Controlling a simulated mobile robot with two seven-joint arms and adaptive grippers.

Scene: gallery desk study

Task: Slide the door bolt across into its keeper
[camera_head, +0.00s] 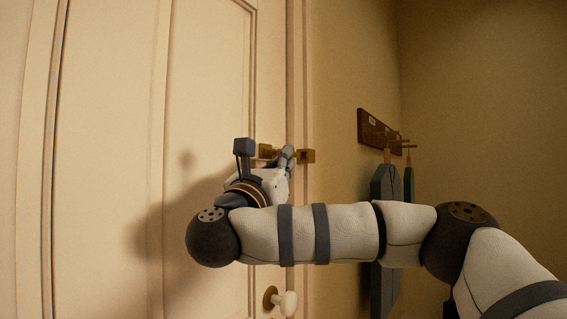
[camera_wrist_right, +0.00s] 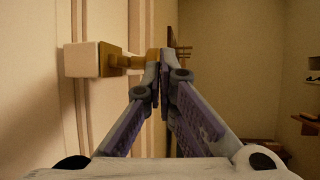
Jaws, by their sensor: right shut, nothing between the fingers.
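The brass door bolt (camera_head: 266,151) is mounted on the cream door, and its brass keeper (camera_head: 306,156) is on the frame to the right. My right gripper (camera_head: 288,153) is between them in the head view, hiding part of the bolt. In the right wrist view, the bolt's brass bracket (camera_wrist_right: 110,60), with a pale-faced block on its left, has a short rod pointing right toward the fingertips. My right gripper (camera_wrist_right: 157,62) is shut and empty, its tips close to the rod's right end. Contact and how far the bolt reaches into the keeper cannot be told. My left gripper is out of view.
The cream door (camera_head: 110,120) fills the left side. A round doorknob (camera_head: 288,303) is below my right arm. A wooden peg rack (camera_head: 380,130) with hanging dark and green items is on the wall to the right. Shelves show at the wrist view's right edge.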

